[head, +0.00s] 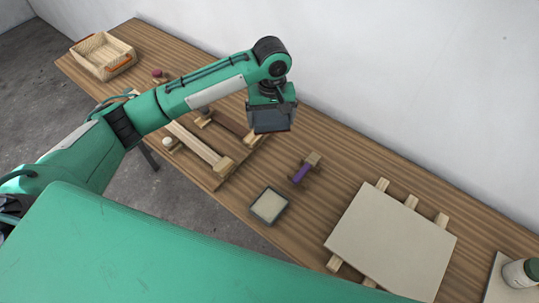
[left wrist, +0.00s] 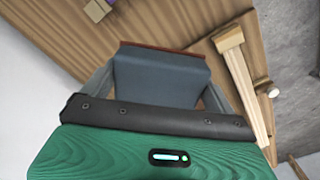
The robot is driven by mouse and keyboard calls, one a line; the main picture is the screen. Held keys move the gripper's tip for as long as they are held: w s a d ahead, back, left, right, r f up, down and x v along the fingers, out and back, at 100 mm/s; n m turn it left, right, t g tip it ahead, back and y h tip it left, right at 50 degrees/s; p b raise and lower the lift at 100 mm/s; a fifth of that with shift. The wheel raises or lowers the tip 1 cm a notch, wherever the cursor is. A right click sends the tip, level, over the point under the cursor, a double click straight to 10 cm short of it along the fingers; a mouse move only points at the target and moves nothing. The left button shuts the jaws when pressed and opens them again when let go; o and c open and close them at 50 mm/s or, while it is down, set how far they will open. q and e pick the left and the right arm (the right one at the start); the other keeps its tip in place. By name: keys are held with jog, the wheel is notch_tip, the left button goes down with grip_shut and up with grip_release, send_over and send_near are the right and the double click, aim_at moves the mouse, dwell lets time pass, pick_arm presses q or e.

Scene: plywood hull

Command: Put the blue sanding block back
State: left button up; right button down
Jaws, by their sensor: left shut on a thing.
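The blue sanding block (left wrist: 160,78) is a blue-grey slab with a reddish-brown far edge. My left gripper (left wrist: 158,95) is shut on it, with a finger at either side. In the head view my left gripper (head: 271,98) points down and holds the block (head: 270,118) over the workbench, near the wall side. The gap under the block is hard to judge. A small dark-rimmed square tray (head: 253,211) with a beige inside lies on the bench, nearer the front edge. My right gripper is not in view.
A purple-and-wood tool (head: 304,169) lies right of the gripper. A wooden frame (head: 200,143) lies left below my arm. A pale panel on battens (head: 390,240) lies right, a jar (head: 520,272) beyond it. A wicker basket (head: 103,57) stands at the far left end.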

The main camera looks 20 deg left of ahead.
pick_arm(q)
jog(key=p, duration=0.2)
send_over(271, 160)
notch_tip(271, 160, down, 12)
jog(key=shift+f, duration=0.25)
notch_tip(271, 160, down, 5)
jog(key=shift+r+p, duration=0.2)
jog(key=shift+p, duration=0.45)
jog(key=shift+f, duration=0.2)
jog(key=shift+f, duration=0.15)
jog(key=o, duration=0.7)
